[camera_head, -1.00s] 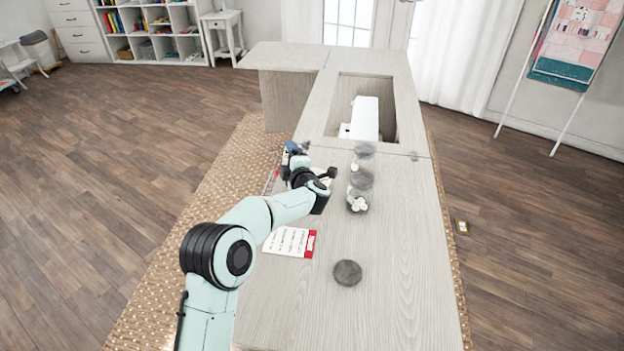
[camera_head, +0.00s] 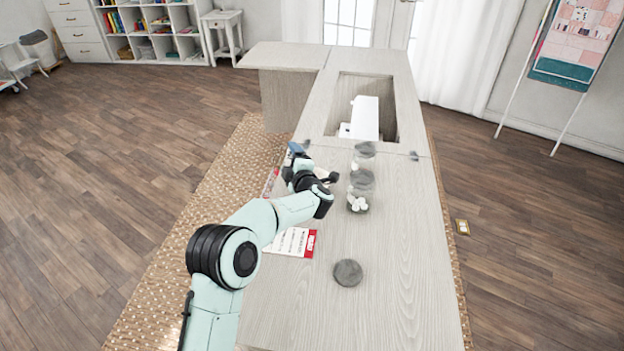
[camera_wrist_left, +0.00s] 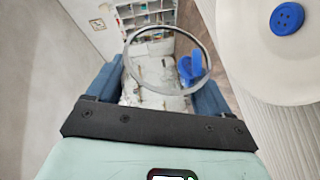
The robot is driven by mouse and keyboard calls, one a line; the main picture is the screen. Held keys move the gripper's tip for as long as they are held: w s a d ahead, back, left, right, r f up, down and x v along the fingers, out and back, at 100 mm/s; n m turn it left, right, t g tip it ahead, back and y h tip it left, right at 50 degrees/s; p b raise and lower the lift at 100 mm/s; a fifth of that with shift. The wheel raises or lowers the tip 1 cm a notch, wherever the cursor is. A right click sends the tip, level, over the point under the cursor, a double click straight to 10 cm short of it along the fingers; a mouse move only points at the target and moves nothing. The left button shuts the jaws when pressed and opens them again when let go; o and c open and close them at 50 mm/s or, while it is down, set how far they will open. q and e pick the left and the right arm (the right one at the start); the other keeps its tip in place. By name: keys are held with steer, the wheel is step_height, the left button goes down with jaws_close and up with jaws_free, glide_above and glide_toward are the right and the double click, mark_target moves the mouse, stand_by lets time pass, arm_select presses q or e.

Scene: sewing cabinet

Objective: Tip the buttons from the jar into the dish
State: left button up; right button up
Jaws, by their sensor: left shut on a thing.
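In the left wrist view a clear glass jar (camera_wrist_left: 208,66) sits between the blue fingers of my left gripper (camera_wrist_left: 160,80), which is shut on it. Blue buttons (camera_wrist_left: 192,68) show in or through the jar near its right side. A white dish (camera_wrist_left: 265,65) is at the upper right, beside the jar, with a blue button (camera_wrist_left: 287,18) in it. In the head view my left gripper (camera_head: 297,151) is over the left part of the table. The wrist and fingers hide most of the jar there. My right gripper is not in view.
Two other glass jars stand right of the gripper, the nearer one (camera_head: 361,190) holding white pieces. A grey round disc (camera_head: 347,272) and a red-and-white card (camera_head: 291,242) lie nearer. A white sewing machine (camera_head: 364,118) sits in the table's recess. The table's right front is clear.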

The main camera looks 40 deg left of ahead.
arm_select(q)
steer(key=shift+w+d+f, duration=0.1)
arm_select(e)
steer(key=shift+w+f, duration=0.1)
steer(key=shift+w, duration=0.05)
arm_select(q)
steer(key=shift+w+d+r+m+y, duration=0.15)
steer(key=shift+r+m+y, duration=0.1)
steer(key=shift+m, duration=0.15)
steer(key=shift+d+r+m+y, duration=0.15)
steer(key=shift+m+y, duration=0.1)
steer(key=shift+m, duration=0.15)
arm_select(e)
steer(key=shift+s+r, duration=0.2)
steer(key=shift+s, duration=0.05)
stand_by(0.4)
arm_select(q)
steer(key=shift+w+d+r+m+t+y+p, duration=0.15)
steer(key=shift+d+r+m+y+p, duration=0.05)
steer(key=shift+r+m+p, duration=0.25)
steer(key=shift+w+d+r+m+t+y+p, duration=0.15)
steer(key=shift+r+m+y+p, duration=0.15)
steer(key=shift+r, duration=0.2)
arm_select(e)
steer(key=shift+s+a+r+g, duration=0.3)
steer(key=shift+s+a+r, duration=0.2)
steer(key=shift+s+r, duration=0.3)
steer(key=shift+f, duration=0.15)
